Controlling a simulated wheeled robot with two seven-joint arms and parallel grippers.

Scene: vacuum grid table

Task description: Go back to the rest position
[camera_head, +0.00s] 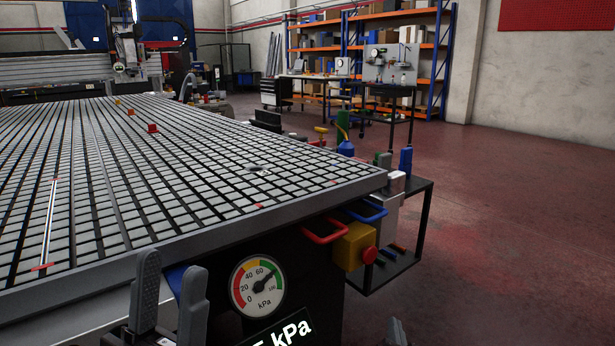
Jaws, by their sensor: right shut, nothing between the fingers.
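My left gripper (171,268) is at the bottom left, in front of the table's front edge. Its two grey fingers point up and stand apart. A blue piece (175,280) shows behind the gap between them, and I see nothing held. Of my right gripper (397,332) only a small grey tip shows at the bottom edge, right of the gauge. It is shut and empty, and the rest of it is out of frame. The vacuum grid table (215,231) fills the left side.
The table's front carries a pressure gauge (257,287), a red handle (325,232), a blue handle (366,213) and a yellow box with a red button (356,246). A black side shelf (421,222) stands at the right corner. Red floor (520,250) to the right is clear.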

